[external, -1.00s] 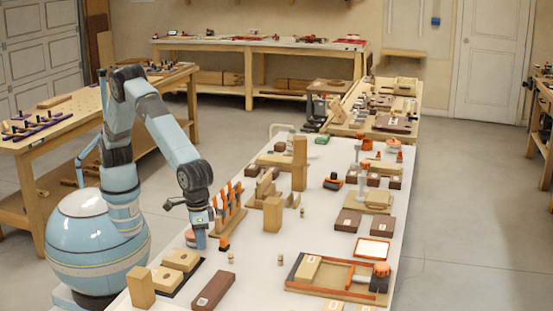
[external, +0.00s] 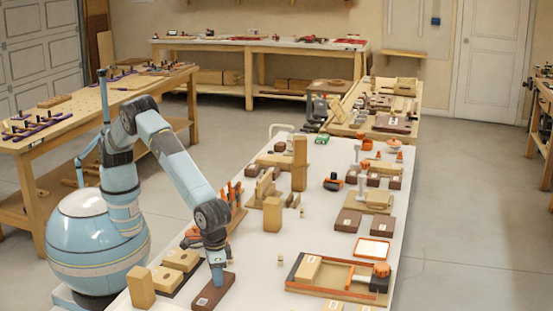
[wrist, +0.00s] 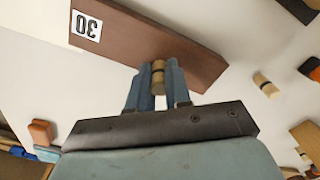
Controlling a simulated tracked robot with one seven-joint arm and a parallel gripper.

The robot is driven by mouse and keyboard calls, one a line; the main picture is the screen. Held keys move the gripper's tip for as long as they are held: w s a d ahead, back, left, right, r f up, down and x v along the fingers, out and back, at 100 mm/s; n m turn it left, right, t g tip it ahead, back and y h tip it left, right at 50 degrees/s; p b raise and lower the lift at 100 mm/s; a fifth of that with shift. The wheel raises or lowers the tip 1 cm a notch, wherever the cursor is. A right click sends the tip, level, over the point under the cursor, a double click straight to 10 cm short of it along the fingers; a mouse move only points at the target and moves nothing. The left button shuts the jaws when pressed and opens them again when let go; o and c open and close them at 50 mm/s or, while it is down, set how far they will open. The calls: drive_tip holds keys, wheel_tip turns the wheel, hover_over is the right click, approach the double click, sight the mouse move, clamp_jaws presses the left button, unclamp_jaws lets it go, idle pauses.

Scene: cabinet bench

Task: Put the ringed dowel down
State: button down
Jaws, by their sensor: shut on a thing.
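The ringed dowel (wrist: 158,77) is a short pale wooden peg with a dark band around its middle. In the wrist view it sits between the two blue fingers of my gripper (wrist: 158,84), which is shut on it. A dark brown block (wrist: 150,45) with a white "30" label lies just beyond and under the fingertips. In the external view my gripper (external: 217,277) points down at this brown block (external: 211,293). The dowel is hidden there. I cannot tell whether it touches the block.
Another small banded dowel (wrist: 266,84) stands on the white table beside the block. Pale blocks (external: 178,262) and a tall block (external: 141,287) are to the left of my gripper. An orange-edged tray (external: 335,290) is to the right. The white tabletop between is mostly clear.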

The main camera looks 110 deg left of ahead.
drive_tip(key=shift+f, duration=0.2)
drive_tip(key=c, duration=1.1)
unclamp_jaws()
drive_tip(key=shift+f, duration=0.1)
drive_tip(key=shift+o, duration=0.2)
